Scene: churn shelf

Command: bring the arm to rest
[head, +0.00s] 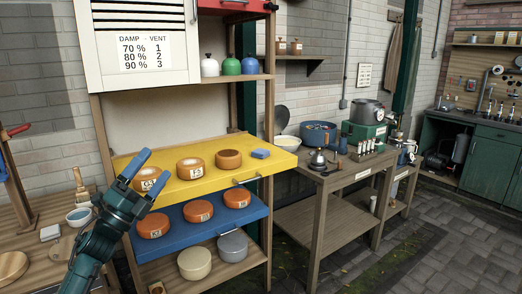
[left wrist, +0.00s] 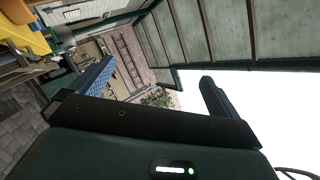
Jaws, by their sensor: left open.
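My left gripper (head: 141,170) is raised in front of the shelf at the left of the head view. Its two blue fingers are spread apart, with nothing seen between them. In the head view it overlaps the left end of the yellow shelf board and partly covers an orange cheese wheel (head: 151,179). The left wrist view shows the open fingers (left wrist: 152,88) against a background of sky, roof and brick wall, with no object between them. My right gripper is in neither view.
The yellow board (head: 215,176) and blue board (head: 177,222) carry several cheese wheels. Two wheels stand on the lowest shelf (head: 242,272). A side table (head: 20,219) with a small bowl (head: 79,216) is at left. A workbench (head: 326,180) stands right of the shelf; paved floor (head: 446,235) is clear.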

